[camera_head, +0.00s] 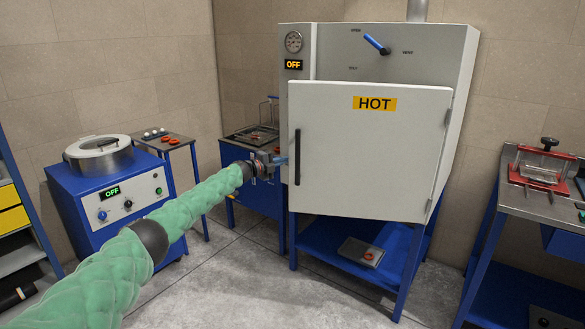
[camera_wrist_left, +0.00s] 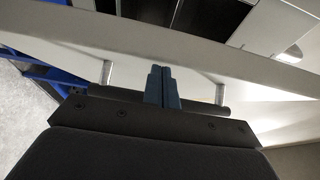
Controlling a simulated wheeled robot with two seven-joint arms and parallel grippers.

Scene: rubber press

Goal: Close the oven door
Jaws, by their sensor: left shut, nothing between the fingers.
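The oven (camera_head: 460,60) has a pale door (camera_head: 375,165) with a yellow HOT label and a dark vertical handle (camera_head: 297,157) near its left edge. My left gripper (camera_head: 281,160) is shut and empty, just left of the handle. In the left wrist view, the shut fingers (camera_wrist_left: 162,84) overlap the handle bar (camera_wrist_left: 205,105) between its two mounts and point toward the pale door edge (camera_wrist_left: 130,38). Contact is unclear. My right gripper is out of view.
A blue machine (camera_head: 115,205) with a round lid stands left, beside a small table (camera_head: 165,143). A blue-framed bench (camera_head: 250,133) stands behind my gripper. A metal-topped table (camera_head: 540,205) with a red-framed press stands right. The floor (camera_head: 230,285) before the oven is clear.

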